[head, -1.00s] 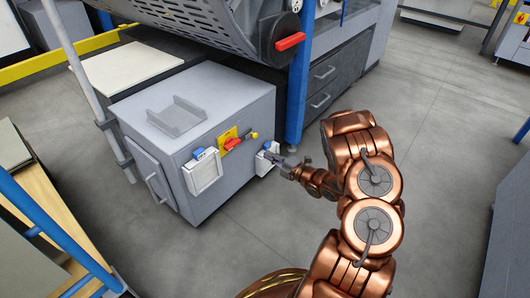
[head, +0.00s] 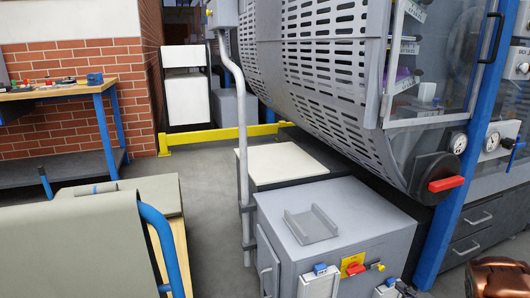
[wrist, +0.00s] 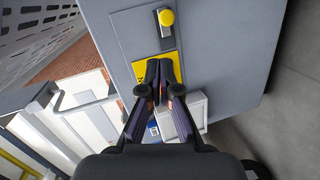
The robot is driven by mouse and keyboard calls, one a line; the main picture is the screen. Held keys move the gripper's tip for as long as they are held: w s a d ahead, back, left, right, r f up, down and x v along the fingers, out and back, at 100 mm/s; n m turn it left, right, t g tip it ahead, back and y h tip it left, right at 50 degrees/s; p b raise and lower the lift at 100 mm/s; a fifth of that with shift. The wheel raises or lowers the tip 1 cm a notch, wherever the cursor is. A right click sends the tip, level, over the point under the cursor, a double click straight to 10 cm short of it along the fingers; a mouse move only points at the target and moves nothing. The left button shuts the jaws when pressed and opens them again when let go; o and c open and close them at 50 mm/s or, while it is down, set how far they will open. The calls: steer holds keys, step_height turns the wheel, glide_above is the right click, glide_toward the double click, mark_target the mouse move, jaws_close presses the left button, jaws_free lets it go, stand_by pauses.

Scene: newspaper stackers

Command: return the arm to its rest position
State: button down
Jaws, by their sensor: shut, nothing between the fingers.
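My gripper (wrist: 160,68) is shut and empty in the wrist view. Its fingertips are together in front of the face of a grey cabinet, over the yellow plate (wrist: 172,62). I cannot tell whether they touch it. A yellow knob (wrist: 166,18) is just beyond the tips.
The grey cabinet (head: 385,205) carries a red switch (head: 356,269) and a blue-latched white box (head: 318,284). A large slotted grey machine (head: 310,70) with a red handle (head: 446,184) overhangs behind it. A workbench (head: 60,92) stands at left. Bare floor (wrist: 275,105) lies beside the cabinet.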

steer(key=d+r+m+g+h+p, duration=0.2)
steer(key=d+r+h+p, duration=0.15)
steer(key=r, duration=0.55)
steer(key=d+r+m+g+h+p, duration=0.25)
steer(key=r+p, duration=0.25)
steer(key=r, duration=0.4)
steer(key=s+a+r+m+g+h+p, duration=0.1)
steer(key=s+a+r+m+g+p, duration=0.25)
steer(key=r, duration=0.55)
steer(key=s+a+r+m+h+p, duration=0.1)
steer(key=s+r+m+h+p, duration=0.2)
steer(key=r+p, duration=0.4)
steer(key=s+a+r+m+g+y+p, duration=0.2)
steer(key=s+a+r+p, duration=0.3)
steer(key=s+a+r, duration=0.3)
steer(key=s+a+r+m+g+y+p, duration=0.2)
steer(key=s+a+r+p, duration=0.4)
steer(key=s+a, duration=0.6)
steer(key=s+a+r+m+g+y+p, duration=0.3)
steer(key=s+a+r, duration=0.7)
steer(key=s, duration=0.4)
steer(key=r+g+p, duration=0.1)
steer(key=p, duration=0.1)
steer(key=shift+s+m+g+p, duration=0.3)
steer(key=shift+g, duration=0.1)
steer(key=shift+a+r, duration=0.1)
steer(key=shift+a, duration=0.15)
